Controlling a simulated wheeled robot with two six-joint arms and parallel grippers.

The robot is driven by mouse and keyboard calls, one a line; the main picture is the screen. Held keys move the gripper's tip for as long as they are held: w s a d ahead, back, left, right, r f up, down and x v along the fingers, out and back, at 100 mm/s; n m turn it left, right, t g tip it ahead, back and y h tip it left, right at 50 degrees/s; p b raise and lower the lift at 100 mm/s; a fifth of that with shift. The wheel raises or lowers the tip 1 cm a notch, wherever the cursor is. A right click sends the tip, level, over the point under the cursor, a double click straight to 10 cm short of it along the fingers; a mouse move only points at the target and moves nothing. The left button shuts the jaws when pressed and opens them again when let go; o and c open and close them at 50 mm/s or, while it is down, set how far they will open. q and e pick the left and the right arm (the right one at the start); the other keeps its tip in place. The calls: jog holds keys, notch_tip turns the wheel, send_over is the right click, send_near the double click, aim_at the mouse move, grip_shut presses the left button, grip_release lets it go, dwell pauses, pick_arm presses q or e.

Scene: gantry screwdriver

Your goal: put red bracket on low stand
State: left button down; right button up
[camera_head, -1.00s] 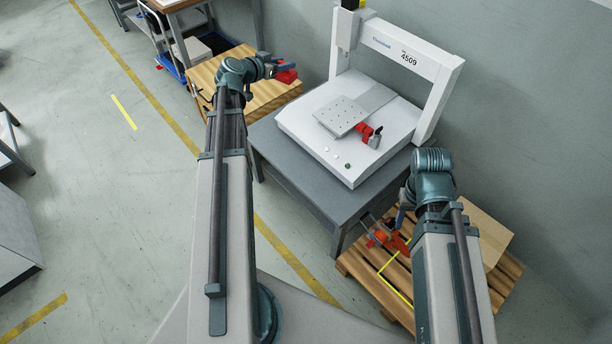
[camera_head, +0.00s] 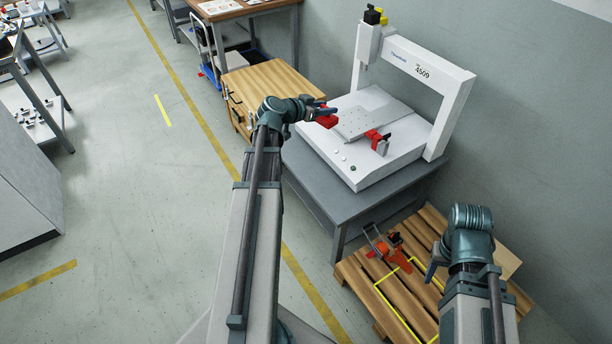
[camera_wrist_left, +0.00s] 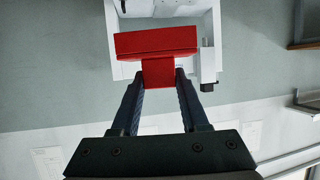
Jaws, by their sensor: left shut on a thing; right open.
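My left gripper (camera_head: 316,108) is shut on a red bracket (camera_head: 327,118) and holds it in the air near the left edge of the gantry machine's white base. In the left wrist view the red bracket (camera_wrist_left: 157,50) is a wide block with a narrower stem between the two dark fingers (camera_wrist_left: 160,88). A second red part (camera_head: 374,137) with a dark end is at the gantry's metal plate (camera_head: 365,121). My right gripper (camera_head: 432,270) is above the pallet and looks empty. I cannot tell which piece is the low stand.
The white gantry machine (camera_head: 447,112) stands on a grey table (camera_head: 318,188). A wooden-topped cabinet (camera_head: 262,82) is left of it. On the floor, a wooden pallet (camera_head: 362,288) carries an orange-red fixture (camera_head: 388,249), a yellow outline and a board.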

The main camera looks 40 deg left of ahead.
pick_arm(q)
jog(key=s+d+f+b, duration=0.1)
jog(key=s+f+b, duration=0.3)
jog(key=f+b, duration=0.5)
jog(key=s+d+f+m+h+b, duration=0.1)
jog(key=s+f+b, duration=0.3)
jog(key=f+b, duration=0.5)
jog(key=s+d+f+m+h+b, duration=0.1)
jog(key=s+f+b, duration=0.3)
jog(key=f+b, duration=0.6)
notch_tip(320, 180, down, 2)
jog(key=shift+s+d+f+g, duration=0.15)
jog(key=shift+s+d+g, duration=0.15)
jog(key=shift+d, duration=0.4)
jog(key=b, duration=0.2)
send_over(323, 187)
jog(key=shift+w+f, duration=0.15)
jog(key=shift+f, duration=0.6)
notch_tip(323, 187, down, 4)
jog(key=b, duration=0.3)
jog(key=shift+r, duration=0.25)
jog(key=c, duration=0.9)
grip_release()
jog(key=shift+f, duration=0.2)
jog(key=o, duration=0.5)
